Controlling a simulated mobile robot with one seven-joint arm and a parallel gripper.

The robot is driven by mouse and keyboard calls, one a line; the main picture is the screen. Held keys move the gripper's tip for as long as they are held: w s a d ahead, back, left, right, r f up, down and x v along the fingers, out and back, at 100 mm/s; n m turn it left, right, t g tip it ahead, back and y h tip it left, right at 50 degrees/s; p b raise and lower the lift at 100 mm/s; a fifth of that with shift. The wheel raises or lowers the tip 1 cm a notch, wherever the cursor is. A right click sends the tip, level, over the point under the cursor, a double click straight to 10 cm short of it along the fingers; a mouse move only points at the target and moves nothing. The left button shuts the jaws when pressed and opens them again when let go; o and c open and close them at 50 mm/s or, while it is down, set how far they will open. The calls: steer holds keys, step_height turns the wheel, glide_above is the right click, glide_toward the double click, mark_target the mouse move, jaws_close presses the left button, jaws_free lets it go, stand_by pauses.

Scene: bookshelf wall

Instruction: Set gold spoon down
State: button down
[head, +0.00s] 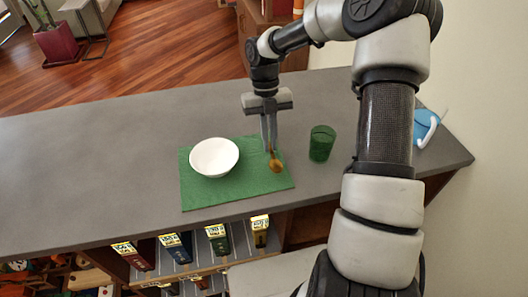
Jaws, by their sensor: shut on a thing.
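A gold spoon (276,165) is at the right part of a green mat (215,194), to the right of a white bowl (214,157). Its bowl end points toward the front of the counter. My gripper (269,146) points down over the mat and is shut on the spoon's handle end, which the fingers partly hide. I cannot tell whether the spoon touches the mat or hangs just above it.
A green glass (321,143) stands close to the right of the mat. A blue item with a white handle (425,128) is at the right end of the grey counter (90,165), partly behind my arm. The counter's left side is clear. Books stand on shelves below.

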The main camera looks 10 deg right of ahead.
mark_target(269, 159)
steer(key=shift+f, duration=2.05)
steer(key=shift+f, duration=0.1)
steer(key=c, duration=1.9)
jaws_free()
steer(key=v, duration=1.2)
